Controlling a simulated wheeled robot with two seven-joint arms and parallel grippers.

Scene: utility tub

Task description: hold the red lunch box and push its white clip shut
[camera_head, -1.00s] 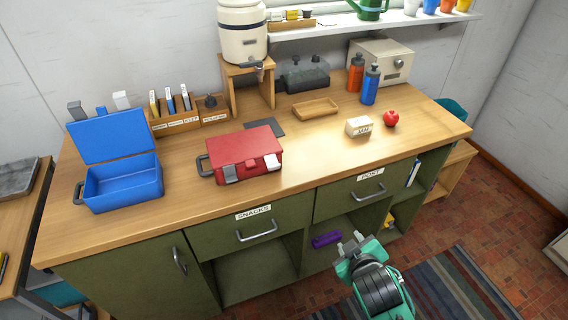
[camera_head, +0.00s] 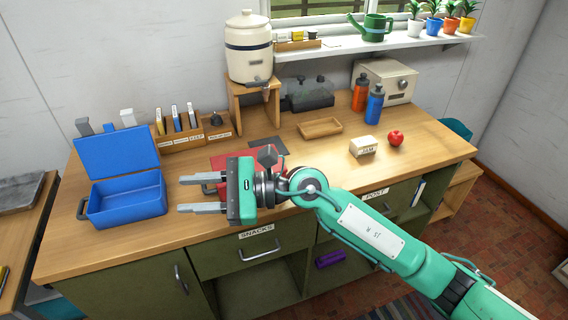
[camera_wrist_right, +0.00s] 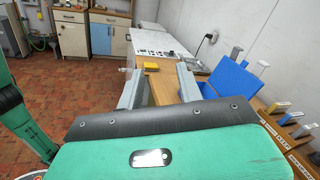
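The red lunch box (camera_head: 222,161) stands on the wooden counter, mostly hidden behind my right gripper and wrist. Only part of its red lid and a bit of its dark side handle show. Its white clip is hidden in the head view, so I cannot tell how it sits. My right gripper (camera_head: 182,195) is open and empty, in front of the box in the picture, with its fingers pointing left toward the blue box. In the right wrist view the two fingers (camera_wrist_right: 158,72) are spread apart with nothing between them. My left gripper is not in view.
An open blue box (camera_head: 128,201) stands left of the fingers; its raised lid also shows in the wrist view (camera_wrist_right: 235,80). A wooden tray (camera_head: 320,128), JAM block (camera_head: 363,147) and red apple (camera_head: 396,138) lie to the right. A drinks dispenser (camera_head: 248,50) stands behind.

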